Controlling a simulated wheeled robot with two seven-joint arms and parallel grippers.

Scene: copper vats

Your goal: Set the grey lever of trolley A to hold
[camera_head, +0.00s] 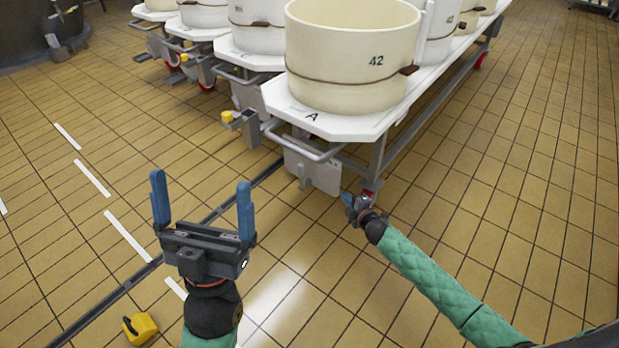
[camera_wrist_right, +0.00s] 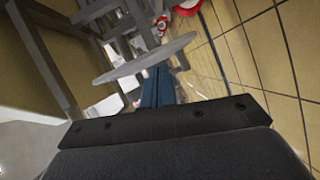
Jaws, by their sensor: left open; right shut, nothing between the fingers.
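Trolley A (camera_head: 290,106) has a white top marked "A" and carries a cream vat (camera_head: 345,60) numbered 42. A grey plate (camera_head: 322,172) hangs below its grey push bar (camera_head: 305,148). I cannot pick out the grey lever for sure or read its setting. My right gripper (camera_head: 347,198) is shut and empty, low beside the plate's right end near a red wheel. In the right wrist view its blue fingers (camera_wrist_right: 157,88) are together, close to a flat grey piece (camera_wrist_right: 148,60); contact cannot be told. My left gripper (camera_head: 201,187) is open and empty above the floor, left of the trolley.
More trolleys with vats (camera_head: 203,14) stand in a row behind and left. A yellow object (camera_head: 140,328) lies on the tiles at front left. Tiled floor at right is clear.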

